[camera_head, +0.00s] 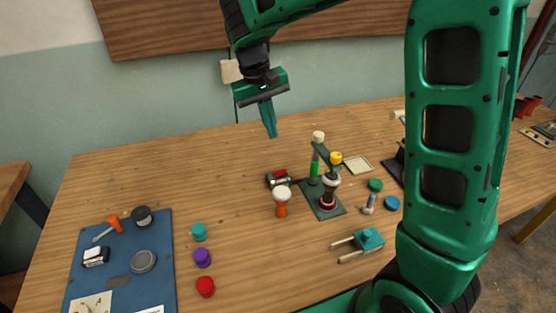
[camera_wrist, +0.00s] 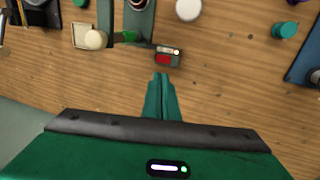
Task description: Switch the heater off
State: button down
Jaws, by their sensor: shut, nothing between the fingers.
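A small dark box with a red part (camera_head: 278,179) lies on the table, left of a dark green stand (camera_head: 328,208). In the wrist view the red part of the box (camera_wrist: 163,59) shows beside a pale strip with a small bright spot. I cannot tell whether this box is the heater's switch, nor which position it is in. The stand carries a green upright, a cream knob and a yellow knob. My gripper (camera_head: 272,136) is shut and empty, pointing down above the table behind the box. In the wrist view its fingertips (camera_wrist: 161,76) appear just below the box, apart from it.
A white-topped orange goblet shape (camera_head: 282,198) stands in front of the box. Teal (camera_head: 199,232), purple (camera_head: 203,258) and red (camera_head: 206,287) pieces stand further left, beside a blue mat (camera_head: 162,275) with tools. A pale square tile (camera_head: 358,165) lies right. The back-left table is clear.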

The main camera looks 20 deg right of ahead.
aim_at(283, 171)
jog(key=x, duration=1.4)
